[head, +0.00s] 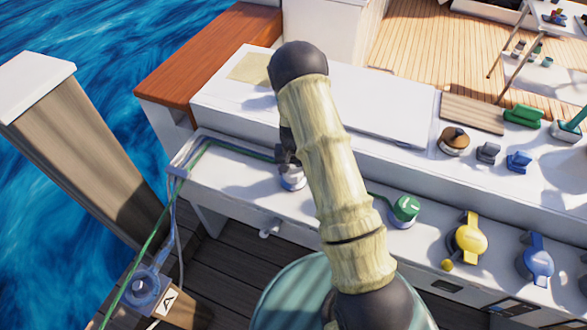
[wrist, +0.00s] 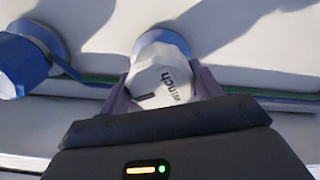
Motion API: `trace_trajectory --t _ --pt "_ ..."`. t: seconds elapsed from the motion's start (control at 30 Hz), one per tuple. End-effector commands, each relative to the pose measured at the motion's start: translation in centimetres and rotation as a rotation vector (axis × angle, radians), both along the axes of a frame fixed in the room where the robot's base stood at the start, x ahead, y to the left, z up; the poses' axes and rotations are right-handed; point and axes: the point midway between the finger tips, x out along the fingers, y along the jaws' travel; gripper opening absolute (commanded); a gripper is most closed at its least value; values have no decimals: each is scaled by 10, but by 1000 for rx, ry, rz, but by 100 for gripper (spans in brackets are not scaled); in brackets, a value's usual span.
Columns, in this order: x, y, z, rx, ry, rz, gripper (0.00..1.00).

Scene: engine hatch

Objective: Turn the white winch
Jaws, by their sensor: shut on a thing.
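The white winch (wrist: 160,68) stands on the pale console ledge, with the word "winch" on its top. My gripper (wrist: 164,88) is shut on it, one finger on each side of its cap. In the head view the white winch (head: 292,181) shows only its lower part, with my gripper (head: 288,158) over it. My arm hides part of the gripper there, so the finger contact shows only in the wrist view.
A green winch (head: 405,208) sits to the right on the same ledge. A green rope (head: 232,147) runs along the ledge. A blue fitting (wrist: 22,66) is left of the winch.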

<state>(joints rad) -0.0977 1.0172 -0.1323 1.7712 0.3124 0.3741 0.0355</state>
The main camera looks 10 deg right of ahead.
Motion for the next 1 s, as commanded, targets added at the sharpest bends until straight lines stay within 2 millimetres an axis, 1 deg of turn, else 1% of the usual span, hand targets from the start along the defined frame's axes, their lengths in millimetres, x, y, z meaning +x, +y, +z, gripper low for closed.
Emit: trace_trajectory --t 0.27,0.3,0.4,0.67,0.77,0.87,1.0 --pt "1 0 1 -1 -3 0 41" --pt "1 0 1 -1 -3 0 68" --pt "1 0 1 -1 -3 1 86" --pt "0 0 1 0 -1 1 86" --pt "1 0 3 0 -1 1 86" --pt "1 0 12 0 -2 1 86" --pt "1 0 34 0 -4 2 86"
